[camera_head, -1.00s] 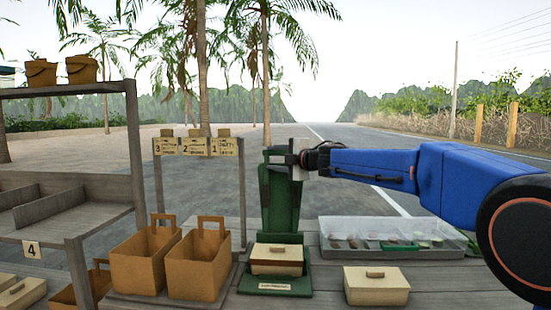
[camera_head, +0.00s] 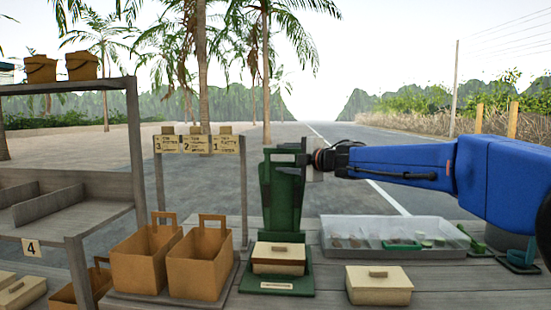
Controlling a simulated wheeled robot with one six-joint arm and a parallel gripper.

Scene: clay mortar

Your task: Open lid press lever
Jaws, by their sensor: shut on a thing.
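My gripper (camera_head: 304,161) comes in from the right and is shut on the lever near the top of the press. The jaws partly hide the grip.
Two brown carriers (camera_head: 200,256) stand left of the press. A number-tag stand (camera_head: 198,145) is behind them. A clear tray (camera_head: 390,234) and a second lidded box (camera_head: 378,285) are to the right. Small green items (camera_head: 522,260) lie at the far right. A grey shelf (camera_head: 60,190) fills the left.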

